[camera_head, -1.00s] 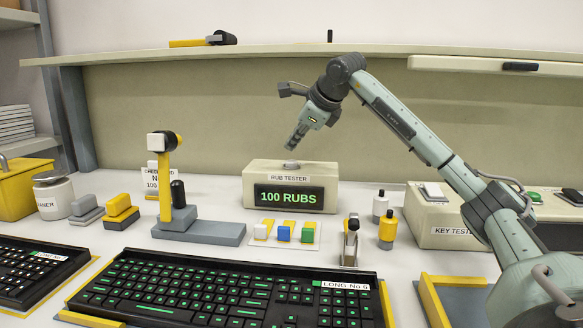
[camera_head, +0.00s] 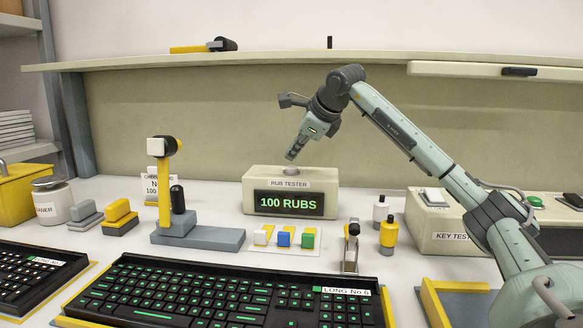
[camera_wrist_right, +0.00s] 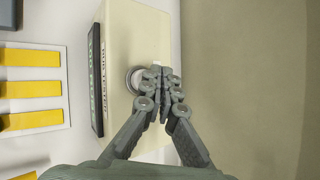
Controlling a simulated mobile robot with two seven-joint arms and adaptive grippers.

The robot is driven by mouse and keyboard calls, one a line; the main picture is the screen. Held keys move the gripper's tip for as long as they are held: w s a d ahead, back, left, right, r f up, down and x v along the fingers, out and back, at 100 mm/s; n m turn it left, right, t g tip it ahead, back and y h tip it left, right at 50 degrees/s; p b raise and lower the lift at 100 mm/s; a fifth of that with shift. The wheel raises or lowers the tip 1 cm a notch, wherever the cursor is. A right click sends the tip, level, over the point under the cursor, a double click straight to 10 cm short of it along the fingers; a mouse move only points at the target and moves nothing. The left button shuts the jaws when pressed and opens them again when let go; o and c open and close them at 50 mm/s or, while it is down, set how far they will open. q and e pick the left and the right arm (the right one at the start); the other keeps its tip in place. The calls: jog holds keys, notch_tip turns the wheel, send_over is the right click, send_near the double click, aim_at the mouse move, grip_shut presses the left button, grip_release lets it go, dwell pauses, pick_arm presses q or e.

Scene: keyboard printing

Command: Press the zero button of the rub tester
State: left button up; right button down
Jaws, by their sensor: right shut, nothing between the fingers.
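The rub tester (camera_head: 262,188) is a cream box on the bench with a dark display reading "100 RUBS". Its round grey button (camera_head: 290,169) sits on top. My right gripper (camera_head: 291,156) is shut and empty, pointing down just above the button. In the right wrist view the shut fingertips (camera_wrist_right: 158,70) overlap the button (camera_wrist_right: 135,80), which sticks out partly beside them. Whether they touch it I cannot tell. The tester's top (camera_wrist_right: 128,40) also shows there. My left gripper is not in view.
A yellow-and-grey stand (camera_head: 200,238) is left of the tester. A card of coloured blocks (camera_head: 284,247) lies in front, with small bottles (camera_head: 388,234) to the right. A long keyboard (camera_head: 235,295) fills the front. The key tester (camera_head: 430,222) stands right.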

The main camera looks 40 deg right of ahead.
aim_at(293, 167)
jog(key=shift+f, duration=0.15)
dwell(0.6)
jog(key=shift+f, duration=0.3)
jog(key=shift+f+b, duration=0.55)
jog(key=shift+f, duration=0.05)
dwell(0.6)
jog(key=shift+r, duration=0.1)
jog(key=shift+r+p, duration=0.85)
jog(key=shift+p, duration=0.2)
jog(key=shift+r, duration=0.1)
notch_tip(293, 167, up, 3)
jog(key=p, duration=0.3)
jog(key=shift+r, duration=0.95)
